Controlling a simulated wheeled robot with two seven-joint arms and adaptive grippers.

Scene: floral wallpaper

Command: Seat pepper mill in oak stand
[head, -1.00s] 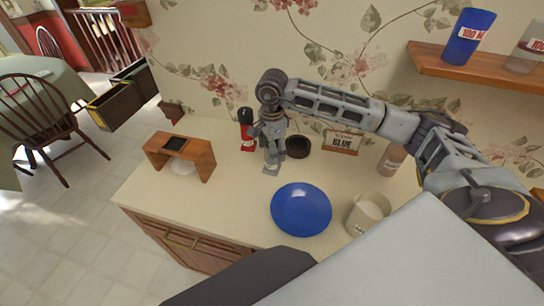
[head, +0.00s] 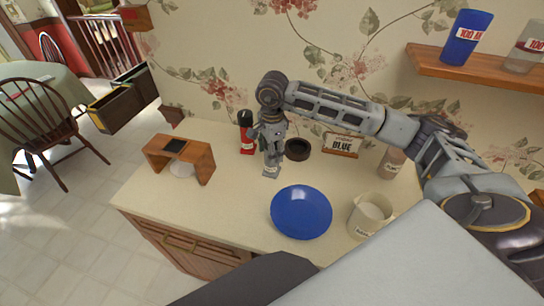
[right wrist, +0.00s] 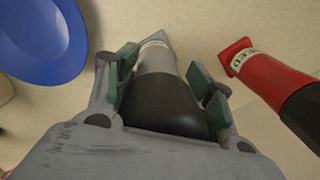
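The oak stand (head: 202,158) is a small wooden bridge at the left of the counter, with a dark square in its top and a pale round disc beneath. A grey mill with a black top (right wrist: 158,62) stands on the counter; its labelled grey foot (head: 271,171) shows under my right gripper (head: 271,150). In the right wrist view my right gripper (right wrist: 163,72) has its fingers on both sides of this mill, with small gaps visible. A red mill with a black top (head: 247,136) stands just left, also in the right wrist view (right wrist: 266,78). My left gripper is out of view.
The counter is clear between the stand and the plate.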

